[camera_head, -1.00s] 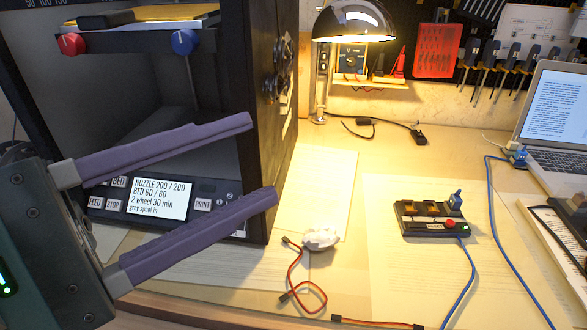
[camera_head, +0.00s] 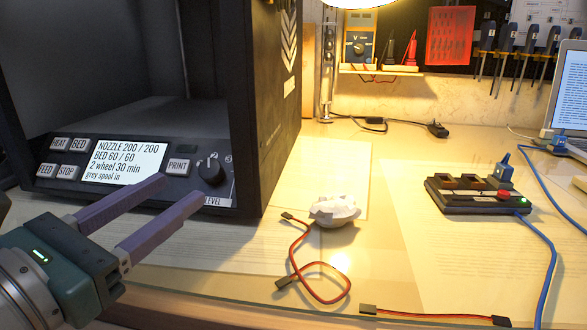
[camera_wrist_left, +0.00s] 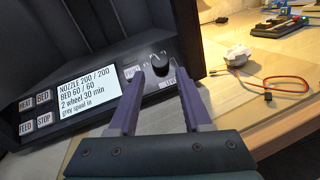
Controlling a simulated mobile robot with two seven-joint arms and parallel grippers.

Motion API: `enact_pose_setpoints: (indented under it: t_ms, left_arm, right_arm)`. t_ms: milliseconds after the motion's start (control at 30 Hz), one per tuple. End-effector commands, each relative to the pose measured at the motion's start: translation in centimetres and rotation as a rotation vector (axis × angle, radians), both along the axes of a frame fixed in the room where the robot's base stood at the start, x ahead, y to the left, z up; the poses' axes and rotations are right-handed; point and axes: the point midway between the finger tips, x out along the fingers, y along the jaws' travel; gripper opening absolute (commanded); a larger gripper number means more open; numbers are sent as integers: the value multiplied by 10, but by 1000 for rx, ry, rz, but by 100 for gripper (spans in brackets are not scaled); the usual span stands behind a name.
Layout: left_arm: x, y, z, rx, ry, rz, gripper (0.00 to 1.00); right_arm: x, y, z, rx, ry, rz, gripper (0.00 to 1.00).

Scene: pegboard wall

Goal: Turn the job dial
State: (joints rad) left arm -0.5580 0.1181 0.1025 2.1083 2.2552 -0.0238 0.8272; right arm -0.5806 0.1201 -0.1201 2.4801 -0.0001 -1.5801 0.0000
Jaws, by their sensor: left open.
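The job dial (camera_head: 211,170) is a round black knob at the right end of the front panel of a dark printer (camera_head: 262,120), above the word LEVEL. It also shows in the left wrist view (camera_wrist_left: 160,64), between and beyond my fingertips. My left gripper (camera_head: 182,192) is open and empty, its two purple fingers pointing at the panel just short of the dial, apart from it. The panel's screen (camera_head: 125,160) reads NOZZLE 200 / 200, BED 60 / 60, 2 wheel 30 min, grey spool in. My right gripper is in neither view.
The PRINT button (camera_head: 178,166) is left of the dial. A pale lumpy piece (camera_head: 334,210) and a red cable (camera_head: 318,265) lie on the table right of the printer. A black box with a red button (camera_head: 478,196) stands farther right.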

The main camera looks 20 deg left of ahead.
Motion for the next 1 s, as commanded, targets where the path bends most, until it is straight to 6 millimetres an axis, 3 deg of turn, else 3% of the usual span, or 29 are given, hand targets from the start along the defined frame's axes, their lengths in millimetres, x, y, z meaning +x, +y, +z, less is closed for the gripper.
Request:
enact_pose_setpoints:
  t_ms: [100, 300, 700, 1000]
  left_arm:
    - [22, 0, 1, 4, -4, -2, 49]
    - [46, 0, 0, 4, -2, 0, 49]
    - [53, 0, 0, 4, 0, -1, 49]
    - [52, 0, 0, 4, -1, 0, 15]
  right_arm:
    - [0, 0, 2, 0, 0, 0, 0]
    - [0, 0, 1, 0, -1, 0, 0]
    - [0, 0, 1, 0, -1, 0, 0]
    - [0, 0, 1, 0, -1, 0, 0]
